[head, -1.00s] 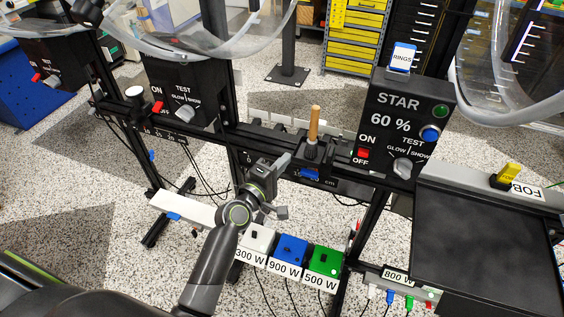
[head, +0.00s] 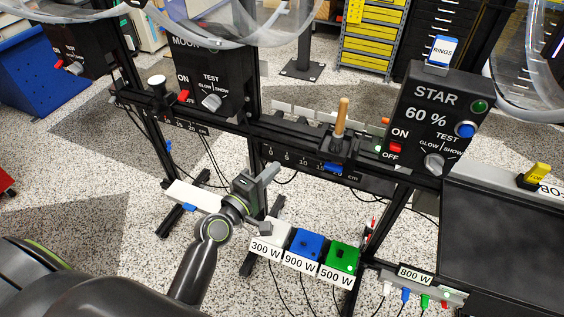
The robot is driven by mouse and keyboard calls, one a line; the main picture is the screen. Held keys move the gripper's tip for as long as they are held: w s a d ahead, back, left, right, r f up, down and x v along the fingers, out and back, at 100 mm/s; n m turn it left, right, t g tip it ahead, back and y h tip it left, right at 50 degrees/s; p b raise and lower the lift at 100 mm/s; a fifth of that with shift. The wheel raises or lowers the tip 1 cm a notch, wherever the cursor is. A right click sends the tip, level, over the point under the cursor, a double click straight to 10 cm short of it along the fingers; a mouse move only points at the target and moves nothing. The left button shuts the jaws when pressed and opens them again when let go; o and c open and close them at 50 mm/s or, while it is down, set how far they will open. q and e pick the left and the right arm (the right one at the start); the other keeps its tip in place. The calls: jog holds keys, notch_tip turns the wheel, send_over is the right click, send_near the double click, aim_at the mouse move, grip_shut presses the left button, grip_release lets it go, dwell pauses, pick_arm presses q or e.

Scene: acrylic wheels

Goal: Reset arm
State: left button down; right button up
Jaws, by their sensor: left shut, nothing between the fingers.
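My left gripper (head: 268,200) is in the head view, its arm coming in from the lower left. It is shut and empty, in front of the black frame and above the white 300 W box. It appears apart from the boxes and the frame. My right gripper is not in view. The STAR control box (head: 430,118), marked 60 %, stands at the right with a red ON/OFF switch and a TEST knob. The MOON control box (head: 207,75) stands left of the middle, its top partly hidden by a clear wheel.
Power boxes stand in a row: white 300 W (head: 271,231), blue 900 W (head: 304,243), green 500 W (head: 341,256). A wooden-handled slider (head: 341,120) rises from the ruler rail (head: 305,165). A black panel (head: 500,240) fills the right. Cables hang below the boxes. Floor shows at left.

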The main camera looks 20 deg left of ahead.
pick_arm(q)
jog(key=shift+v, duration=0.75)
jog(key=s+a+f+m+g+y+p, duration=0.1)
jog(key=s+a+f+m+g+p, duration=0.15)
jog(key=f, duration=0.65)
jog(key=s+a+f+m+g+y+p, duration=0.1)
jog(key=s+f+g+y, duration=0.2)
jog(key=f, duration=0.7)
jog(key=s+a+f+m+g+p, duration=0.1)
jog(key=s+a+f+m+g, duration=0.15)
jog(key=s+f, duration=0.45)
jog(key=s+a+f+m+g+p, duration=0.1)
jog(key=s+f+m+g, duration=0.1)
jog(key=s+f, duration=0.3)
jog(key=s+a+f+m+g+y+p, duration=0.1)
jog(key=s+f, duration=0.5)
jog(key=s, duration=0.7)
jog(key=s+a+f+m+g+y+p, duration=0.1)
jog(key=s+f+m+g, duration=0.4)
jog(key=s, duration=0.5)
jog(key=shift+a+p, duration=0.6)
jog(key=shift+p, duration=0.05)
